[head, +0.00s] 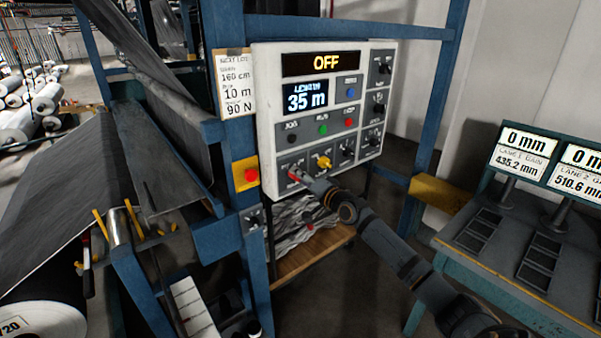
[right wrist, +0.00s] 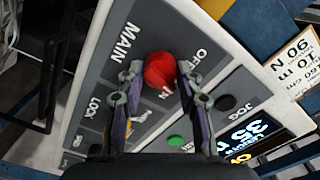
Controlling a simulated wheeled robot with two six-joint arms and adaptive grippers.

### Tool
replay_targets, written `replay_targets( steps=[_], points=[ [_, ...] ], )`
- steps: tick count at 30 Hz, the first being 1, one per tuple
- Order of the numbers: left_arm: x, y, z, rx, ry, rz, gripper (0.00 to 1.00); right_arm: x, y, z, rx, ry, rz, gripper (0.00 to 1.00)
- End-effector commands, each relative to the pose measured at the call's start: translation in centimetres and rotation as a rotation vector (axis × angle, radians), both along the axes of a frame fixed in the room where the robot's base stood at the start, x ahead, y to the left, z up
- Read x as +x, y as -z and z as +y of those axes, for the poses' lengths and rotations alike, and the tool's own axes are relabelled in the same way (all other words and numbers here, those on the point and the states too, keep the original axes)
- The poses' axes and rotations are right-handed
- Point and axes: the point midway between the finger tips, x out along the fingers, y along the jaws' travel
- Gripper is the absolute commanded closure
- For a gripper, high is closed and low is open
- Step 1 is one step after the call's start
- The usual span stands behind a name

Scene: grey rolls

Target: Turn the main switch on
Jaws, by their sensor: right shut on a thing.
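The main switch (right wrist: 160,71) is a round red knob on a grey plate lettered MAIN, with OFF and what looks like ON beside it. In the head view the main switch (head: 292,174) is a small red spot at the panel's lower left, partly covered by my gripper. My right gripper (head: 303,178) is at it, and in the right wrist view its fingers (right wrist: 160,78) are closed on the knob from both sides. The control panel's (head: 268,75) top display (head: 325,64) reads OFF. The knob's exact turn angle is unclear. My left gripper is out of view.
A yellow knob (head: 323,162) and green button (head: 323,130) are close to the switch. A red stop button (head: 250,175) on a yellow box is left of the panel. Blue posts (head: 232,60) flank the panel. A console (head: 520,245) stands at right.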

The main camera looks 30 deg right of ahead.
Motion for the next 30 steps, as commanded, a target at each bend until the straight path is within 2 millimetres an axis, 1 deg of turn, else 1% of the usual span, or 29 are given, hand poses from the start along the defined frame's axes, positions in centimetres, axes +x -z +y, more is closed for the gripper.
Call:
replay_targets(
  steps=[1, 3, 15, 21, 30],
  points=[
    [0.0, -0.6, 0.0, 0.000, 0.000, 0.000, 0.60, 0.0, -0.2, 0.0, 0.043, 0.001, 0.005, 0.96],
    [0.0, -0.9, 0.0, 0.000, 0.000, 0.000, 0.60, 0.0, -0.2, -0.1, 0.109, 0.001, 0.010, 0.96],
    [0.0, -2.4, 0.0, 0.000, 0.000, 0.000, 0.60, 0.0, 0.0, 0.0, 0.425, 0.001, 0.035, 0.96],
    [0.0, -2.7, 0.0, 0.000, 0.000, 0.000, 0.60, 0.0, 0.0, 0.0, 0.519, 0.001, 0.042, 0.96],
    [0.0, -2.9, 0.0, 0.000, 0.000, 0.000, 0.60, 0.0, 0.1, 0.0, 0.582, 0.001, 0.047, 0.96]
  ],
)
